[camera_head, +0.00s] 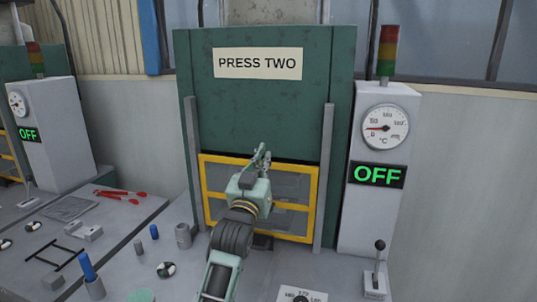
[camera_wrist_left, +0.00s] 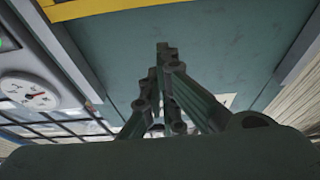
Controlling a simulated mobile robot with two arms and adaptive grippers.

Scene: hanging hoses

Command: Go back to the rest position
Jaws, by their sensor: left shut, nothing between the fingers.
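My left gripper (camera_head: 262,158) is in the middle of the head view, raised in front of the yellow-framed guard (camera_head: 310,205) of the press labelled "PRESS TWO" (camera_head: 258,63). Its fingers are shut with nothing between them. In the left wrist view the closed fingers (camera_wrist_left: 162,75) point up toward the green press panel (camera_wrist_left: 215,35). My right gripper is not in view.
A grey control post (camera_head: 375,215) with a gauge (camera_head: 385,128), a green "OFF" display (camera_head: 377,175) and a lever (camera_head: 378,265) stands right of the press. Red-handled pliers (camera_head: 122,196), a grey cup (camera_head: 183,236) and blue-topped cylinders (camera_head: 88,268) lie or stand on the bench at left.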

